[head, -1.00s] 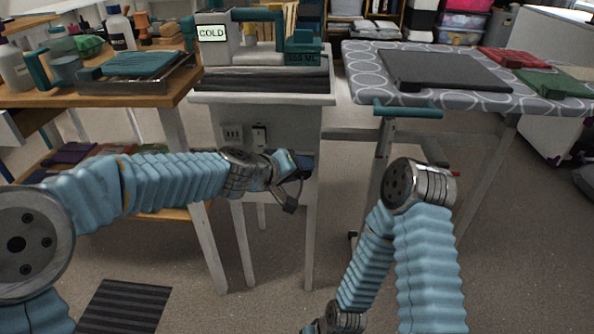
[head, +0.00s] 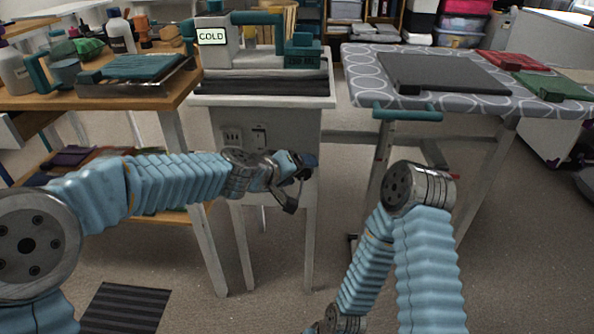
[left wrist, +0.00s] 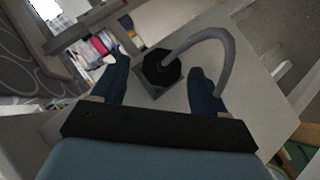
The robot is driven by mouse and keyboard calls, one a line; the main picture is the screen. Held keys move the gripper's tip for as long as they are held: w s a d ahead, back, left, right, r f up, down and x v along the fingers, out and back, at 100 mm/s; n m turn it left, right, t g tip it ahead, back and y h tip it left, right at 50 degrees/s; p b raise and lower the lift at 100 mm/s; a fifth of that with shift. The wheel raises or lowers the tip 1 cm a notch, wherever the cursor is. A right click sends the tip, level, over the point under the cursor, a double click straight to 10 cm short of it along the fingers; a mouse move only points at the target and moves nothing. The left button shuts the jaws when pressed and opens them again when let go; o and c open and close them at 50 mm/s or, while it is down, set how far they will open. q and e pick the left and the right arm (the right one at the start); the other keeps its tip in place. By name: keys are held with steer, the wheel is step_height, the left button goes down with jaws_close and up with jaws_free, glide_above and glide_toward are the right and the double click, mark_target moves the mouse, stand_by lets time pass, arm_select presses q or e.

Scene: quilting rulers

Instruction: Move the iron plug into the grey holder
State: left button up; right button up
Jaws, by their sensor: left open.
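The iron plug (left wrist: 162,68) is a black eight-sided piece with a grey cord curving from it to the right, in the left wrist view. A grey square piece, apparently the grey holder (left wrist: 147,90), shows behind its lower edge. I cannot tell whether the plug is seated in it. My left gripper (left wrist: 162,86) is open, with one dark blue finger on each side of the plug. In the head view, my left gripper (head: 303,168) is by the right front of the white cabinet, and the plug cannot be made out there. My right gripper is out of view.
The white cabinet (head: 279,150) has a slotted outlet plate (head: 232,137) on its front. An ironing board (head: 362,82) stands to the right and a wooden table (head: 150,101) to the left. A striped mat (head: 124,309) lies on the floor.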

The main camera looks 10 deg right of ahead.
arm_select(q)
steer(key=v, duration=1.3)
steer(key=shift+s+a+r+p, duration=0.15)
steer(key=shift+a+p, duration=0.15)
steer(key=shift+p, duration=0.05)
steer(key=s+a+f+n+g+y, duration=0.15)
steer(key=a+f, duration=0.25)
steer(key=f, duration=0.6)
steer(key=a+f+g+y, duration=0.15)
steer(key=a+f, duration=0.25)
steer(key=f, duration=0.6)
steer(key=s+a+f+y, duration=0.15)
steer(key=a+f, duration=0.25)
steer(key=f, duration=0.6)
steer(key=s+a+f+g, duration=0.1)
steer(key=s+a+f, duration=0.1)
steer(key=s+f, duration=0.5)
steer(key=s+a+f+g, duration=0.2)
steer(key=s+a+f, duration=0.1)
steer(key=s+f, duration=0.5)
steer(key=shift+s+a+f+y, duration=0.2)
steer(key=shift+s+f+y, duration=0.05)
steer(key=shift+s+y, duration=0.25)
